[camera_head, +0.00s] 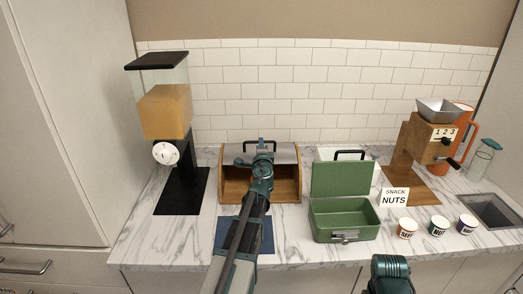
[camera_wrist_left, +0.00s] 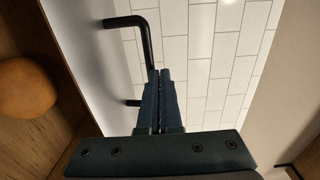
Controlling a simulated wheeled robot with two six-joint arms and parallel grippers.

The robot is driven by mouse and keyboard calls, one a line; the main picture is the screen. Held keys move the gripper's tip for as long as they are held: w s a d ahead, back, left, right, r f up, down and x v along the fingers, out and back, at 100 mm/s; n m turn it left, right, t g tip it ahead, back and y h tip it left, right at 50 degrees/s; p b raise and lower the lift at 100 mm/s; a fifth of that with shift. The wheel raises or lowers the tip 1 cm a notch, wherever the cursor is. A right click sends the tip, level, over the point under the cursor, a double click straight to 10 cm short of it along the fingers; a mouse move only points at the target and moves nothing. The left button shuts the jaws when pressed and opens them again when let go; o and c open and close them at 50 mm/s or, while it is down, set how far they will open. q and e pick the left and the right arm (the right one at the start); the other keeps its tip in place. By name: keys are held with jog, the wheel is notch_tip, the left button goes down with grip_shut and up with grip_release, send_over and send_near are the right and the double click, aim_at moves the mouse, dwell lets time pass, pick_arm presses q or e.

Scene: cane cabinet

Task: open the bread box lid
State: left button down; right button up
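The wooden bread box (camera_head: 230,191) stands on the counter against the tiled wall. Its grey lid (camera_head: 233,153) is rolled up and back, so the wooden inside shows at the front. The lid's black handle (camera_head: 247,144) is at the top, and it also shows in the left wrist view (camera_wrist_left: 143,37). My left gripper (camera_head: 261,142) is over the box at the handle. Its fingers (camera_wrist_left: 160,76) look shut together, with the handle bar passing behind the left finger; no grip on it shows. An orange-brown round item (camera_wrist_left: 27,88) lies inside.
An open green metal box (camera_head: 343,217) stands to the right, near a nuts sign (camera_head: 395,197), several small cups (camera_head: 438,226) and a wooden grinder (camera_head: 412,155). A blue mat (camera_head: 265,238) lies in front.

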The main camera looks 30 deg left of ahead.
pick_arm(q)
jog(key=w+a, duration=0.1)
jog(key=w+a+r, duration=0.1)
jog(key=w, duration=0.1)
jog(key=shift+w+p, duration=0.2)
jog(key=shift+p, duration=0.1)
jog(key=shift+s, duration=0.15)
jog(key=s+d+r+p, duration=0.6)
jog(key=s, duration=0.4)
jog(key=shift+s+d+r+p, duration=0.15)
jog(key=shift+d+r+p, duration=0.05)
jog(key=shift+r+p, duration=0.15)
